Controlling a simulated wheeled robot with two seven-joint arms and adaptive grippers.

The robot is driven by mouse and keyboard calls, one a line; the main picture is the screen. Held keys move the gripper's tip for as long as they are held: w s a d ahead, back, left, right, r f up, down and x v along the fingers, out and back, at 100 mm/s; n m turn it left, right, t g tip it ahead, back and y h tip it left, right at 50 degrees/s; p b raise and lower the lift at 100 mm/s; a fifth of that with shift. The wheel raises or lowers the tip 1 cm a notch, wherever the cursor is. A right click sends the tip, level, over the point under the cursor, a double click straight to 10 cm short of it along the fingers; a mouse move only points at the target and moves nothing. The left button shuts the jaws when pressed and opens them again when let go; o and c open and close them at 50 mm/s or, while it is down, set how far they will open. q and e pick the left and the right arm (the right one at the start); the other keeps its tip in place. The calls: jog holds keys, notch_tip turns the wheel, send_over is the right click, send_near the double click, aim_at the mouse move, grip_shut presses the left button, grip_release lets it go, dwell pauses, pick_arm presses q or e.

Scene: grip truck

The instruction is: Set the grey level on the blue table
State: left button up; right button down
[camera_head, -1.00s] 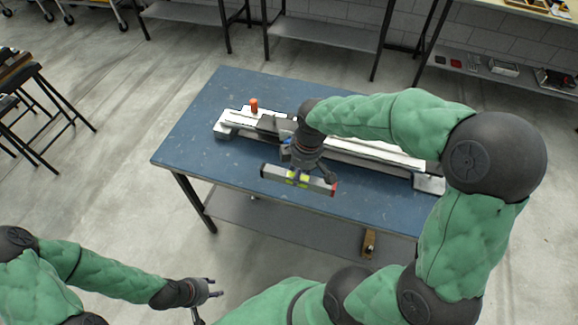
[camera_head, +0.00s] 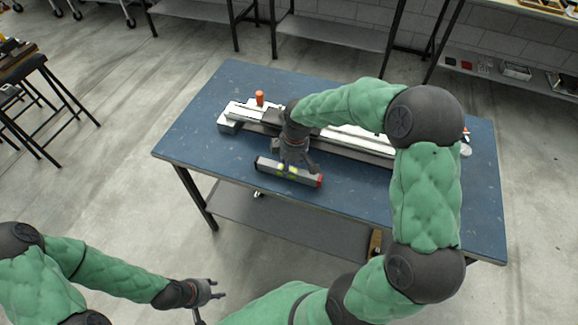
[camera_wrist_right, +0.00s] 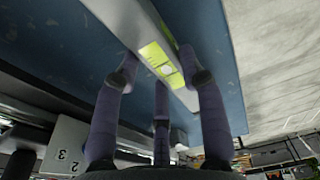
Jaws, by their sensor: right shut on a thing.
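The grey level (camera_head: 268,166), a long bar with yellow-green vials and a red end, is held at the front left part of the blue table (camera_head: 215,170). I cannot tell whether its underside touches the top. My right gripper (camera_head: 296,165) is shut on the middle of the level. In the right wrist view the fingers (camera_wrist_right: 160,85) sit around the level (camera_wrist_right: 128,25) near its yellow vial, above the blue surface (camera_wrist_right: 215,45). My left gripper (camera_head: 217,290) is open and empty, low in front of the table.
A long white-and-grey machine (camera_head: 240,112) with an orange knob (camera_head: 259,98) lies across the table behind the level. Bare blue table is free at the left and front right. A stool (camera_head: 40,75) stands at the far left, and shelving benches (camera_head: 340,30) line the back.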

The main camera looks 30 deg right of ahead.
aim_at(293, 168)
jog(key=shift+f, duration=0.25)
jog(key=c, duration=0.7)
grip_release()
jog(key=r+p, duration=0.1)
jog(key=r, duration=0.3)
jog(key=r+p, duration=0.1)
jog(key=r, duration=0.3)
jog(key=s+d+r+p, duration=0.1)
jog(key=r+p, duration=0.1)
jog(key=r, duration=0.2)
jog(key=shift+r, duration=0.15)
